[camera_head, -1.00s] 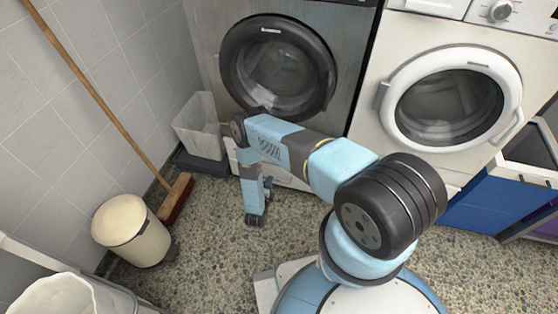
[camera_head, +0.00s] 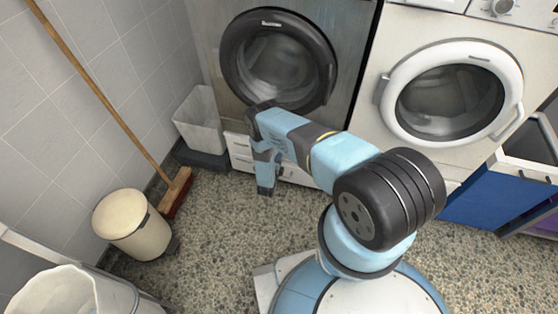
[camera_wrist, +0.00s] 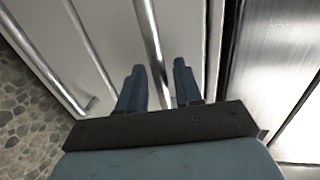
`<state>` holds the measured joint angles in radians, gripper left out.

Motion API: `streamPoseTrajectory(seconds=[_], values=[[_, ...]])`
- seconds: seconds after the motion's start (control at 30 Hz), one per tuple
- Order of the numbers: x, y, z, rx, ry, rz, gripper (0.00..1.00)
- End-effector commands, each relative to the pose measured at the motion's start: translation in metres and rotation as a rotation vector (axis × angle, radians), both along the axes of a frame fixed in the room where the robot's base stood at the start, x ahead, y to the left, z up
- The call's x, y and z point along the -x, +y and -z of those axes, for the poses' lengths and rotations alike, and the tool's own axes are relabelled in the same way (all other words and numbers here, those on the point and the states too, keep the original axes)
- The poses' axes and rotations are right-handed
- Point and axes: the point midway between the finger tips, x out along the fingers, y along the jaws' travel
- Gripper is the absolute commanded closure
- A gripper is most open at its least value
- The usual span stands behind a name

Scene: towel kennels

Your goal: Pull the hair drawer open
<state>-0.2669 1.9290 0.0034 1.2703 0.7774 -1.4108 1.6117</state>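A low white drawer unit (camera_head: 241,152) stands under the dark washing machine, with its fronts apparently flush. Part of it is hidden behind my arm. In the wrist view, a metal bar handle (camera_wrist: 149,38) runs along the white drawer front (camera_wrist: 185,35) nearest the machine's metal side. My gripper (camera_head: 265,190) is in front of the drawers. In the wrist view, its two blue fingers (camera_wrist: 159,72) are apart, with that bar between them and gaps on both sides. No label shows, so I cannot tell which drawer is the hair drawer.
A second bar handle (camera_wrist: 42,60) lies on the neighbouring drawer front. A pale bin (camera_head: 199,122) stands left of the drawers. A broom (camera_head: 176,193) leans on the wall near a cream pedal bin (camera_head: 126,222). The pebbled floor (camera_head: 215,235) before the drawers is clear.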

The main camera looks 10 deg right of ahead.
Motion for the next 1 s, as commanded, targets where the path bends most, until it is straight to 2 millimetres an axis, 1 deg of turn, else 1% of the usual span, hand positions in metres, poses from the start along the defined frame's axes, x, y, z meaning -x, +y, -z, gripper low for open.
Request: streamPoseTrajectory(seconds=[0.33,0.67,0.7,1.0], values=[[-0.0024,-0.0011,0.0006,0.000,0.000,0.000,0.67],[-0.0019,-0.0008,0.0009,0.000,0.001,-0.001,0.98],[-0.0019,-0.0006,0.0011,0.000,0.002,-0.001,1.00],[-0.0013,-0.0001,0.0018,-0.001,0.003,-0.002,1.00]])
